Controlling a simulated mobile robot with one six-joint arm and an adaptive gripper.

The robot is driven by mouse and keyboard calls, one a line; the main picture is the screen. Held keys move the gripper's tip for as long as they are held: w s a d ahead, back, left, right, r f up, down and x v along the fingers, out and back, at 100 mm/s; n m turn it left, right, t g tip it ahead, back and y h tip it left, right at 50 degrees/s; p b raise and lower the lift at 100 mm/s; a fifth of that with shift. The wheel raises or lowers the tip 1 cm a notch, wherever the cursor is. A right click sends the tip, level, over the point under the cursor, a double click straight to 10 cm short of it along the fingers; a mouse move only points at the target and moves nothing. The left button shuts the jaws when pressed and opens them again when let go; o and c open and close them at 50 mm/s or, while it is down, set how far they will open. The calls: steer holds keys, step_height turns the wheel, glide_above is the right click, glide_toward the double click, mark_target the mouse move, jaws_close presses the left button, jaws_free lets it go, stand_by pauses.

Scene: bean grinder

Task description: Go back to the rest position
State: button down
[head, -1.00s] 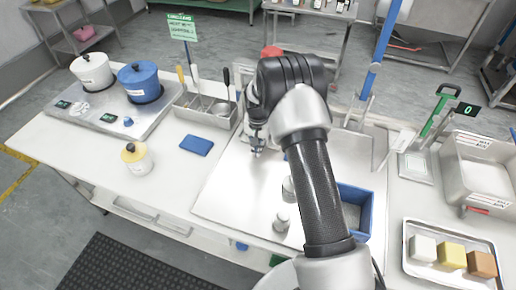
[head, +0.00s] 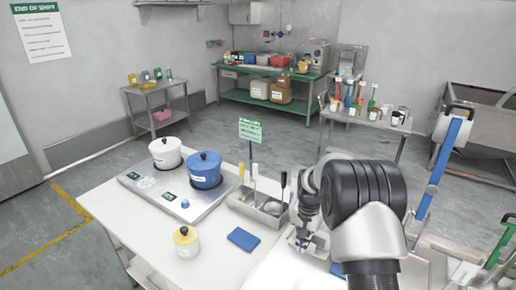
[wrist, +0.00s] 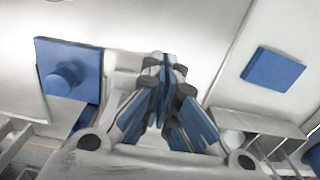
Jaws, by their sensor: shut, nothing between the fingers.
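My gripper (head: 301,238) hangs pointing down over the bright work surface, just right of the steel utensil bin (head: 262,207). In the wrist view its blue-padded fingers (wrist: 167,64) are drawn together with nothing between them. My arm rises from the bottom right of the head view and hides part of the table behind it.
A blue cloth (head: 243,239) and a cream lidded pot (head: 186,242) lie left of my gripper. A white pot (head: 166,153) and a blue pot (head: 204,170) stand on the hob. A blue knobbed piece (wrist: 66,72) shows in the wrist view.

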steer(key=s+a+r+n+t, duration=0.1)
steer(key=s+a+r+n, duration=0.1)
steer(key=s+r, duration=0.6)
steer(key=s+a+r+n+t, duration=0.15)
steer(key=s+r, duration=0.25)
steer(key=r, duration=0.9)
steer(key=s+a+r+n+t, duration=0.1)
steer(key=s+r+n, duration=0.1)
steer(key=s, duration=0.9)
steer(key=s+a+r+n+t, duration=0.1)
steer(key=s+n, duration=0.1)
steer(key=s, duration=1)
steer(key=shift+a+r, duration=0.35)
